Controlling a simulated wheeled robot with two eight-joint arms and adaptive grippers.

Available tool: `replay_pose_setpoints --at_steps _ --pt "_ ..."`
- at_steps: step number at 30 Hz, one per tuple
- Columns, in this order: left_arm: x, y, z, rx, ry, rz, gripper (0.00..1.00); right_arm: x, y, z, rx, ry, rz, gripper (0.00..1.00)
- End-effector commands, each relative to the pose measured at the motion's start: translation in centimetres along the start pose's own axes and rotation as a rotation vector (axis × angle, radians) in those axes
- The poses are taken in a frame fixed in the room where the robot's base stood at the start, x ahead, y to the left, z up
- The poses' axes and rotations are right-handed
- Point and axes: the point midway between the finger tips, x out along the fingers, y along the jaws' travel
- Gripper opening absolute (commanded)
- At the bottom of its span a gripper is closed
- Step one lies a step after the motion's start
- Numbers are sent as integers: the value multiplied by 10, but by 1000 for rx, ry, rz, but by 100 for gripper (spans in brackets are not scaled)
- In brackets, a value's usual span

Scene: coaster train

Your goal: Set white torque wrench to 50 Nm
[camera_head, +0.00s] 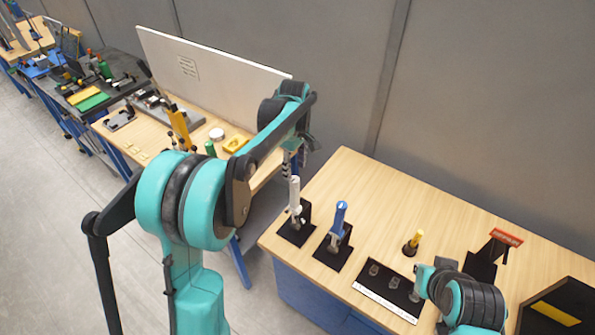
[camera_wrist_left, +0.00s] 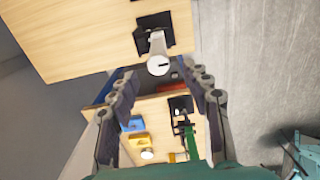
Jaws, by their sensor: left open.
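The white torque wrench (camera_head: 295,190) stands upright in a black holder (camera_head: 303,232) at the near left corner of the right-hand wooden table. In the left wrist view the white torque wrench (camera_wrist_left: 158,66) shows its round end, just beyond my fingertips. My left gripper (camera_wrist_left: 160,84) is open, with its fingers apart and nothing between them. In the head view it is over the white wrench and partly hidden by my arm. My right arm shows at the lower right; its gripper is not clearly visible. The scale on the wrench is too small to read.
A blue-handled wrench (camera_head: 340,212) stands in its own black holder just right of the white one. A black plate (camera_head: 400,300) with small sockets, a yellow-handled tool (camera_head: 414,240) and a red-topped stand (camera_head: 506,237) are farther right. The table's back left is clear.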

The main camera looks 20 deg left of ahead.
Motion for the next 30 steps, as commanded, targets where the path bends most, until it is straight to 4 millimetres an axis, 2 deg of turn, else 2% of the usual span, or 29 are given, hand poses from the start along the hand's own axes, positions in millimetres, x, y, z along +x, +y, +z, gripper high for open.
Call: replay_pose_setpoints --at_steps 3,9,19,20,24,25,30 --pt "21 1 0 1 0 1 49 0 0 0 0 0 0 0" --pt "44 1 0 2 0 1 49 -1 0 -1 0 0 0 0" --pt "49 0 0 2 1 1 49 -1 0 -1 0 0 0 0" --pt "49 0 0 2 1 1 43 -1 0 -1 0 0 0 0" --pt "49 0 0 2 1 2 6 -1 0 -1 0 0 0 0" --pt "49 0 0 2 1 2 0 -1 0 -1 0 0 0 0" --pt "48 0 0 4 1 2 0 -1 0 -1 0 0 0 0"
